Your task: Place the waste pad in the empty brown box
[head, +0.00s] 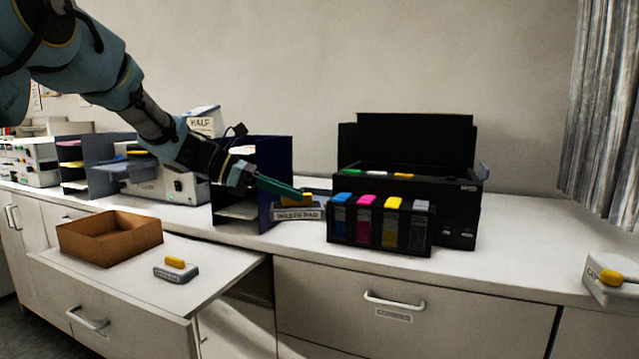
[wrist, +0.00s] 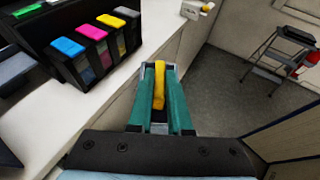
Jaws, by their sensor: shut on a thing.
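The waste pad (head: 299,214) is a grey block with a "WASTE PAD" label and a yellow handle, beside the ink cartridges. My gripper (head: 300,196) reaches in from the left and is shut on the yellow handle. In the wrist view the handle (wrist: 159,86) sits between the green fingers (wrist: 160,98), which hide much of the block. I cannot tell whether the pad touches the counter. The brown box (head: 135,245) is open-topped and looks empty. It stands on the pulled-out board at the left, well away from my gripper.
A similar grey block with a yellow handle (head: 176,270) lies on the board (head: 205,262), right of the box. A cartridge rack (head: 378,232) and black printer (head: 462,215) stand close right of the pad. A dark blue shelf unit (head: 270,165) stands behind my gripper.

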